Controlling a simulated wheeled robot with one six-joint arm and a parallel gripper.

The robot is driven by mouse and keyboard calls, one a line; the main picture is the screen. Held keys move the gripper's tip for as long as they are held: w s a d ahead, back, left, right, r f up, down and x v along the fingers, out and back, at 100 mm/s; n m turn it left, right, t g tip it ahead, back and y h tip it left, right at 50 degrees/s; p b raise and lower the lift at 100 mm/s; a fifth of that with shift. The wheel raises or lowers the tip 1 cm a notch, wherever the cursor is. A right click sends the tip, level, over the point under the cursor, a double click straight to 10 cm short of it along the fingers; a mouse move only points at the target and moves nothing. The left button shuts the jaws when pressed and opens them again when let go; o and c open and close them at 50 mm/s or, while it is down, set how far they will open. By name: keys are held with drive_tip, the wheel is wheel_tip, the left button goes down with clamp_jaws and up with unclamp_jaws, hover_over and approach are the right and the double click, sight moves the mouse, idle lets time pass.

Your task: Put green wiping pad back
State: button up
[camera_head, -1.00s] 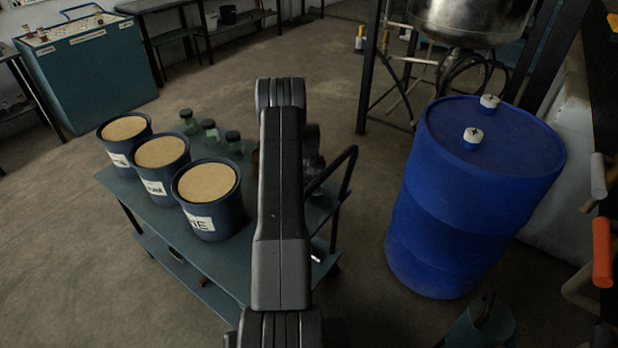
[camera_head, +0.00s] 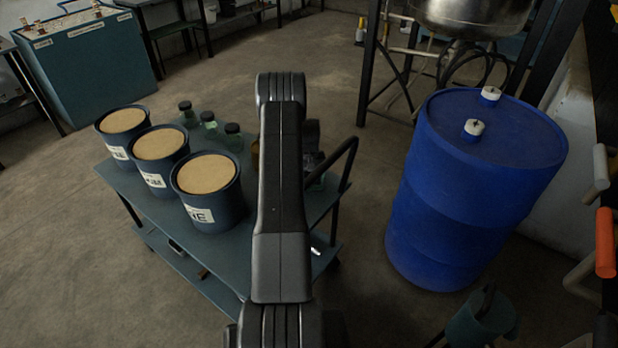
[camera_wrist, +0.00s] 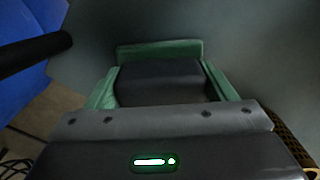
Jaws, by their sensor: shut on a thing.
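The green wiping pad (camera_wrist: 160,48) shows in the wrist view as green edges beyond and on both sides of the dark front of my gripper (camera_wrist: 160,82). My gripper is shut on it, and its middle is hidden. Teal-grey cart top (camera_wrist: 230,40) fills much of the view behind the pad. I cannot tell whether the pad touches it.
Three tubs (camera_head: 207,200) and several green jars (camera_head: 209,122) stand on the cart's left and back. The cart's black handle (camera_head: 335,165) rises at the right, also in the wrist view (camera_wrist: 30,50). A blue drum (camera_head: 470,200) stands right of it. Open floor (camera_head: 60,250) lies left.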

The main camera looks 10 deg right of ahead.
drive_tip(key=o, duration=0.9)
wheel_tip(320, 180, up, 14)
drive_tip(key=b, duration=0.1)
drive_tip(key=shift+f, duration=0.15)
wheel_tip(320, 180, down, 14)
drive_tip(key=shift+r+p, duration=0.1)
drive_tip(key=shift+p, duration=0.5)
drive_tip(key=shift+r, duration=0.3)
drive_tip(key=shift+f, duration=0.15)
